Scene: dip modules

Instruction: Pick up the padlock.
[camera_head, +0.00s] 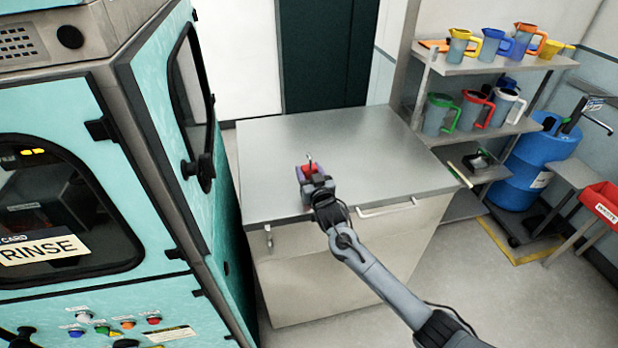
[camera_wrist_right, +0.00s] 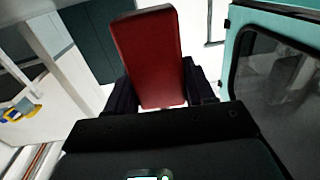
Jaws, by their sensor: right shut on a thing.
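The padlock is a red block in the right wrist view (camera_wrist_right: 147,55), between the two dark fingers of my right gripper (camera_wrist_right: 160,95). In the head view the red padlock (camera_head: 311,169) shows at the tip of my right gripper (camera_head: 316,180), over the grey metal table (camera_head: 375,150). A thin metal piece, seemingly its shackle, sticks up from it. My right gripper is shut on the padlock. I cannot tell from the head view how far it is above the tabletop. My left gripper is not in view.
A teal machine (camera_head: 160,110) with a RINSE sign stands close on the left. A shelf (camera_head: 480,65) with several coloured pitchers stands at the right, with a blue barrel (camera_head: 538,165) and a red bin (camera_head: 603,205) beyond. The rest of the tabletop is clear.

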